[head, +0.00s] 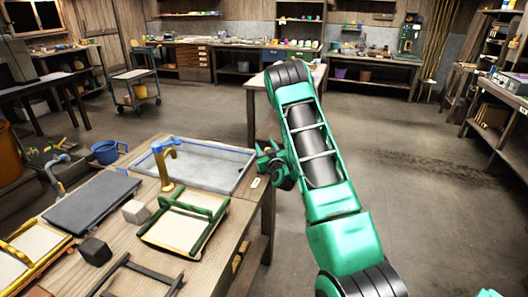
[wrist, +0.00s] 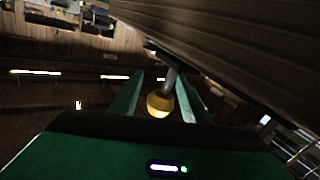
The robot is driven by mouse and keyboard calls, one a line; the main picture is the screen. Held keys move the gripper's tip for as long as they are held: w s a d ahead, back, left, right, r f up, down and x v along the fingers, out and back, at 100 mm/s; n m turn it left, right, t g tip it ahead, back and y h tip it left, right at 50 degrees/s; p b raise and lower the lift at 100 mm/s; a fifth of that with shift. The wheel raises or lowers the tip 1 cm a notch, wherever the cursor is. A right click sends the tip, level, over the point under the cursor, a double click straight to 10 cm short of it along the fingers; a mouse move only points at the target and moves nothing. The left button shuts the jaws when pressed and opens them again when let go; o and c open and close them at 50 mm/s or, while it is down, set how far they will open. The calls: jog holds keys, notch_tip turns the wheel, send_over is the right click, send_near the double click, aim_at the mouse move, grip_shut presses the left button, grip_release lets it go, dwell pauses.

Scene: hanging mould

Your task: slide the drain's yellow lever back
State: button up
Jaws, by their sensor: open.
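The drain's yellow lever shows in the wrist view as a round yellow knob (wrist: 158,105) on a grey stem that comes from under the dark wooden table edge. My gripper (wrist: 162,82) is open, with one green finger on each side of the knob. I cannot tell whether either finger touches it. In the head view my gripper (head: 274,166) is low beside the right edge of the table, near the water-filled vat (head: 246,178). The lever is hidden in the head view.
The wooden table (head: 243,207) holds a yellow tap (head: 163,163), a green-framed mould (head: 182,228), a dark grey board (head: 91,200) and small blocks. The floor to the right is clear.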

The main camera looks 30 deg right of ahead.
jog(key=shift+s+a+f, duration=0.25)
jog(key=shift+s+a, duration=0.1)
jog(key=shift+s, duration=0.05)
jog(key=shift+v, duration=0.8)
jog(key=shift+s+a+f, duration=0.1)
jog(key=shift+s+a, duration=0.1)
jog(key=shift+s, duration=0.45)
jog(key=shift+s+a+r, duration=0.3)
jog(key=shift+s+r, duration=0.05)
jog(key=shift+s, duration=0.2)
jog(key=shift+s+a+f, duration=0.1)
jog(key=shift+s, duration=0.3)
jog(key=shift+s+a+f, duration=0.1)
jog(key=shift+s, duration=0.3)
jog(key=shift+v, duration=1.8)
jog(key=shift+r, duration=0.15)
